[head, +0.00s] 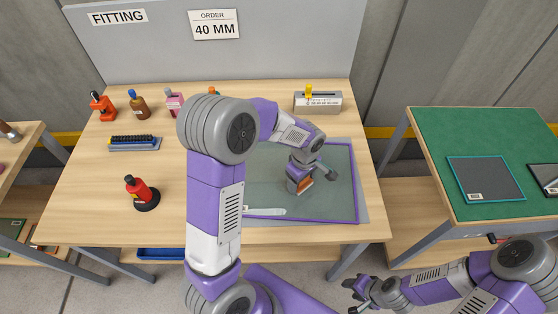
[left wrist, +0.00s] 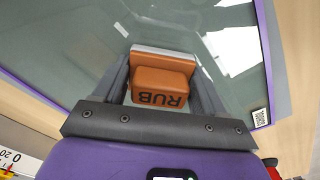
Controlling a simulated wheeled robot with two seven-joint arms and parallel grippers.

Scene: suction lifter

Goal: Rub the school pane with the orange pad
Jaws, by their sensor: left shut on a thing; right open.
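The orange pad (left wrist: 162,82), marked RUB, sits between the fingers of my left gripper (left wrist: 165,88), which is shut on it. In the head view my left gripper (head: 302,180) reaches down over the purple-edged glass pane (head: 325,160) on the wooden table, and a bit of orange shows at its fingertips. The pane also fills much of the left wrist view (left wrist: 60,45). The pad is over the pane; I cannot tell whether it touches the glass. My right gripper (head: 362,290) is open and empty, low at the right, off the table.
My left arm hides part of the table. A grey box (head: 317,102) stands at the back. A green table (head: 490,135) with a dark pane (head: 485,178) is at the right.

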